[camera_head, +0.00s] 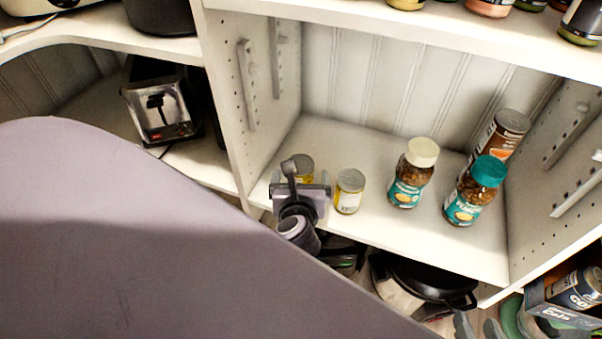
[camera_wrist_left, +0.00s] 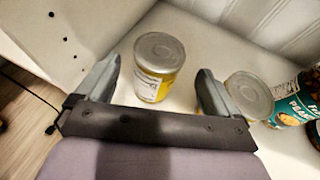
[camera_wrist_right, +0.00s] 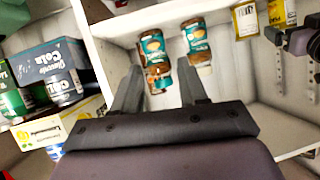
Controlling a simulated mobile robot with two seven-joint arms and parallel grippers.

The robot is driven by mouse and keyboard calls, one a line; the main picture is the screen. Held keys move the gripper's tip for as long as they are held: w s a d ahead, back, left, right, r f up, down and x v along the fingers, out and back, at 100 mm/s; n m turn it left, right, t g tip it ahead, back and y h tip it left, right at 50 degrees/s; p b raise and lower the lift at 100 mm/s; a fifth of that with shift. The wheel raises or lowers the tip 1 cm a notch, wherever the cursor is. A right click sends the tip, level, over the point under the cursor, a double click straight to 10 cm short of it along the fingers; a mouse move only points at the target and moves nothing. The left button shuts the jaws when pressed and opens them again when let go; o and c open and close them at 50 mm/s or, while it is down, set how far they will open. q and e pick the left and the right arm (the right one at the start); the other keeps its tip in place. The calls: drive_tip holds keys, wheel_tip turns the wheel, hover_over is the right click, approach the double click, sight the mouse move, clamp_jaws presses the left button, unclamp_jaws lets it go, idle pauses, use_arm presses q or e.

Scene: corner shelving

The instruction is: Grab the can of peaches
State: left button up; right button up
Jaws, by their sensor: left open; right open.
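A small can (camera_head: 302,165) with a yellow and white label stands upright on the white shelf, partly hidden by my left gripper (camera_head: 299,184). In the left wrist view this can (camera_wrist_left: 159,68) stands beyond and between the open fingers of my left gripper (camera_wrist_left: 155,88), with no grip on it. A similar can (camera_head: 349,192) stands to its right; it also shows by the right finger (camera_wrist_left: 250,95). I cannot read either label, so which holds peaches is unclear. My right gripper (camera_wrist_right: 160,88) is open and empty, facing the shelf from lower down.
Two jars, one cream-lidded (camera_head: 413,172) and one teal-lidded (camera_head: 475,190), stand right of the cans. A taller can (camera_head: 504,131) stands behind them. A side wall (camera_head: 258,90) bounds the shelf on the left. A black-lidded pot (camera_head: 420,280) sits below.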

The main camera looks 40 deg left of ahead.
sight(300, 165)
use_arm(q)
drive_tip(key=b+x, duration=0.3)
drive_tip(key=x, duration=0.3)
drive_tip(key=shift+a+f, duration=0.1)
drive_tip(key=shift+a, duration=0.05)
drive_tip(key=shift+w+a, duration=0.15)
drive_tip(key=c, duration=1.3)
use_arm(e)
drive_tip(key=a, duration=0.1)
drive_tip(key=y, duration=0.1)
drive_tip(key=w+a, duration=0.1)
drive_tip(key=shift+a+f+m+y, duration=0.3)
drive_tip(key=shift+a+f+y, duration=0.05)
drive_tip(key=shift+f+y, duration=0.05)
